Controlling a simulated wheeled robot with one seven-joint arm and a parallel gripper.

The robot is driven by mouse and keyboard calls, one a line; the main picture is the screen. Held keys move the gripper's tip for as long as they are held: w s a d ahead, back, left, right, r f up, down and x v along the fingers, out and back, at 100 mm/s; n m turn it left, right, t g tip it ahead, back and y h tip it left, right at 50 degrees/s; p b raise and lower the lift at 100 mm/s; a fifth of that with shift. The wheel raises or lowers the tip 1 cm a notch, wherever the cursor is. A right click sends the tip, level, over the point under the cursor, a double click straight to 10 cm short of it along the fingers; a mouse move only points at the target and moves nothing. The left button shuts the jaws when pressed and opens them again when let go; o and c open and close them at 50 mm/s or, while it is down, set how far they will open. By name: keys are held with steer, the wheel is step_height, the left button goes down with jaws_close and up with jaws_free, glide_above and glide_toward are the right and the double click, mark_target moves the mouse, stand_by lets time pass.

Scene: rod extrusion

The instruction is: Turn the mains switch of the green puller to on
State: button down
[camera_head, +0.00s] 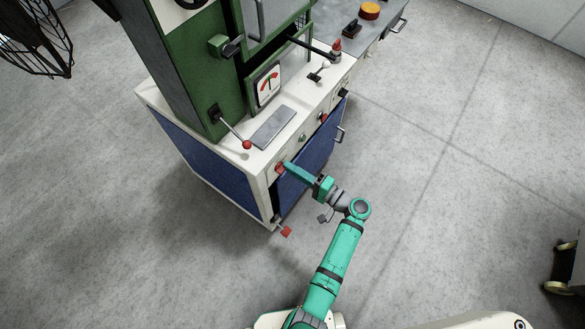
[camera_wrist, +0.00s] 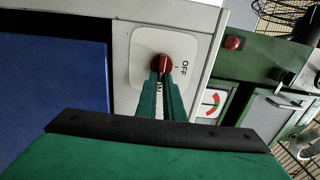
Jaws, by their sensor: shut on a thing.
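The green puller (camera_head: 185,65) stands on a white-topped cabinet with blue panels. Its mains switch is a red knob (camera_wrist: 162,62) on a pale plate (camera_wrist: 188,44) at the cabinet's front left corner; the red knob (camera_head: 279,169) also shows in the head view. The plate reads OFF to the right of the knob in the wrist view; other lettering is partly hidden behind my fingers. My gripper (camera_wrist: 162,72) is shut on the knob, one finger on each side. In the head view my gripper (camera_head: 285,167) reaches the cabinet front from the right. The knob's exact setting is hard to tell.
A dial gauge (camera_head: 268,84) faces forward. A red-ended pedal (camera_head: 286,231) sticks out low.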

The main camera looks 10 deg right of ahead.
stand_by(0.4)
steer(key=c, duration=1.9)
jaws_free()
steer(key=shift+o, duration=0.2)
steer(key=v, duration=1.1)
